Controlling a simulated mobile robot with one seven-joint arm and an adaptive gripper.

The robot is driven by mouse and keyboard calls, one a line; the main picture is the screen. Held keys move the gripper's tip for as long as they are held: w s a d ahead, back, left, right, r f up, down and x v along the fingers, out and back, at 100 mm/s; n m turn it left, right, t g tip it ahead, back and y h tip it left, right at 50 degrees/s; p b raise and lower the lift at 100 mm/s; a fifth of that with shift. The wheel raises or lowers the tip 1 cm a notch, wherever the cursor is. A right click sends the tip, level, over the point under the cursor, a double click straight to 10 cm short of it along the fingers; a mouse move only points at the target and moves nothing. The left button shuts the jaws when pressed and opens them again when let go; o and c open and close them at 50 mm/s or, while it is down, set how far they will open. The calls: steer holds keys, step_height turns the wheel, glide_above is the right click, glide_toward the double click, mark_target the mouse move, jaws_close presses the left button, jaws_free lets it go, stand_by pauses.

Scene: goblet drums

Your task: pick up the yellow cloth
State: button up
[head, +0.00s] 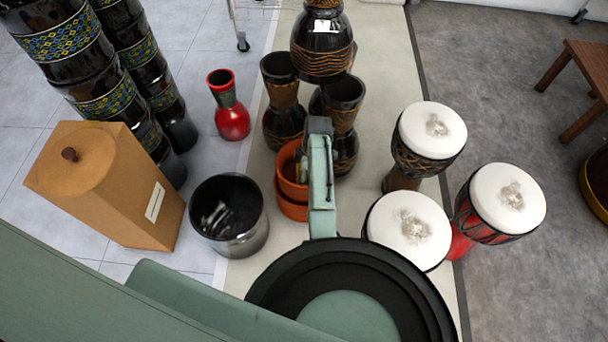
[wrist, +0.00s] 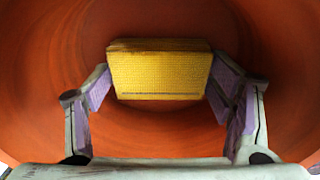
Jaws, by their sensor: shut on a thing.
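The yellow cloth (wrist: 160,72) is a folded, woven-textured block in the wrist view, between the two purple-padded fingers of my gripper (wrist: 160,88). The fingers touch or nearly touch its left and right edges, and my gripper is shut on it. The cloth is inside an orange pot (wrist: 40,60), whose curved wall surrounds it. In the head view the orange pot (head: 286,182) stands near the middle, partly hidden behind my green arm.
A dark metallic pot (head: 228,215) stands left of the orange pot, and a tan box (head: 110,185) farther left. Dark goblet drums (head: 284,100) stand behind it. White-topped drums (head: 432,132) stand to the right. A red vase (head: 230,110) stands at the back left.

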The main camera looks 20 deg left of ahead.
step_height(320, 180, up, 10)
steer(key=p, duration=0.1)
steer(key=shift+p, duration=0.3)
